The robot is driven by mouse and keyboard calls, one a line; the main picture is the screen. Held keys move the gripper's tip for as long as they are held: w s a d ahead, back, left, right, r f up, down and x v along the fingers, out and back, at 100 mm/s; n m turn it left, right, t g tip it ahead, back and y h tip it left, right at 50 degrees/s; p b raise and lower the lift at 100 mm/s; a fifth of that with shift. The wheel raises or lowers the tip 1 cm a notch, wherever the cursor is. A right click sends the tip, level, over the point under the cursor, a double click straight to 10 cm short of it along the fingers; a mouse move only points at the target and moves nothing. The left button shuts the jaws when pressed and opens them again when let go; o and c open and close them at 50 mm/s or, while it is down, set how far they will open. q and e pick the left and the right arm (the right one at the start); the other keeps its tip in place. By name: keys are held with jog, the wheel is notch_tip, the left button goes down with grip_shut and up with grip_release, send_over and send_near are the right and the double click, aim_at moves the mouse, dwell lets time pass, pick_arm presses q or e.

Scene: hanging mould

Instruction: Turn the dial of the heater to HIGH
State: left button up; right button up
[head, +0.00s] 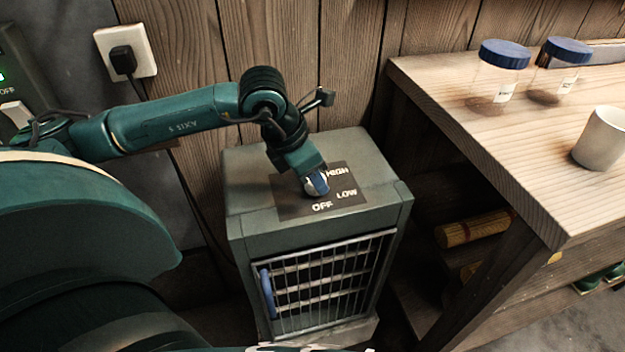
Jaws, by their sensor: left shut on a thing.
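The heater (237,196) is a grey-green box with a barred front grille, standing against the plank wall. A dark label plate (292,208) on its top reads OFF, LOW and HIGH. The dial (318,184) sits at the plate's upper middle and is mostly hidden by my left gripper (316,182). My left gripper reaches down from above and is shut on the dial. Which mark the dial points to cannot be made out. My right gripper is not in view.
A wooden bench (440,88) stands to the right, with two blue-lidded jars (495,80) and a white cup (600,138) on it. A black plug (122,60) sits in the wall socket at the upper left. A blue handle (267,292) is on the heater's front.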

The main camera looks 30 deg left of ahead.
pick_arm(q)
jog(key=n+y+b, duration=0.1)
jog(key=n, duration=0.2)
jog(key=shift+d+f+b, duration=0.15)
jog(key=shift+b, duration=0.2)
jog(key=n+y+b, duration=0.1)
jog(key=n, duration=0.3)
jog(key=shift+d+t+y+b, duration=0.1)
jog(key=shift+t+y+b, duration=0.2)
jog(key=shift+y+b, duration=0.1)
jog(key=shift+n+y, duration=0.3)
jog(key=shift+n, duration=0.8)
jog(key=shift+n+y, duration=0.3)
jog(key=shift+n, duration=0.5)
jog(key=shift+d+r+n, duration=0.1)
jog(key=shift+r+n, duration=0.1)
jog(key=shift+n, duration=0.3)
jog(key=shift+n+g+y, duration=0.3)
jog(key=shift+n+g, duration=0.2)
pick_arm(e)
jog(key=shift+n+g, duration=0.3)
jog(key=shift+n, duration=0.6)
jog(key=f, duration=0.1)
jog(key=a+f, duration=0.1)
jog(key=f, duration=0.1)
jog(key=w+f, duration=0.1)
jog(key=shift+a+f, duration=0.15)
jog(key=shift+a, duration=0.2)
